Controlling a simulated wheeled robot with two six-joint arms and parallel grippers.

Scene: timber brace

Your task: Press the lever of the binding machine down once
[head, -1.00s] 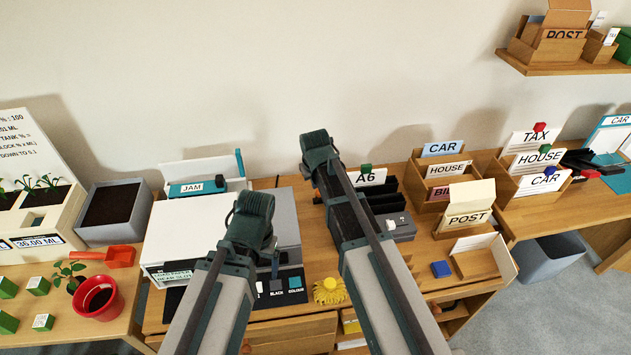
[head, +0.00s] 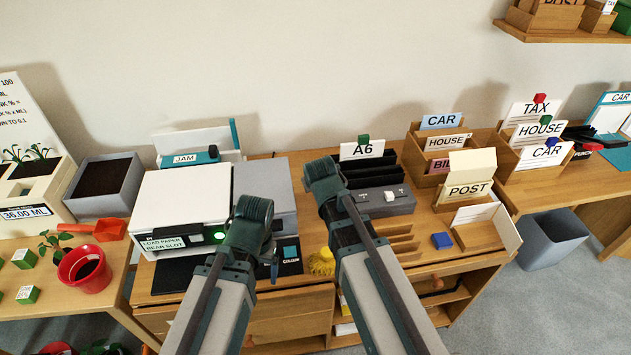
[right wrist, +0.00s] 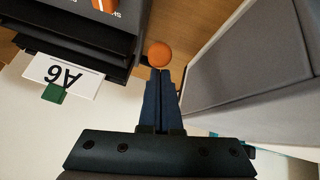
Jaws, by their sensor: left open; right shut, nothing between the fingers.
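No part in view can be surely told as the binding machine or its lever. A dark grey unit (head: 392,199) with a white control stands in front of the black slotted rack with the A6 card (head: 362,150). In the right wrist view an orange round knob (right wrist: 159,54) lies just beyond the fingertips; I cannot tell whether they touch. My right gripper (right wrist: 160,72) is shut and empty, beside the rack; in the head view my right arm hides it. My left gripper (head: 274,268) is open and partly hidden by its wrist, over the front of the printer.
The white printer (head: 188,205) with a green light stands left of the rack. A red pot (head: 84,270) is at the left.

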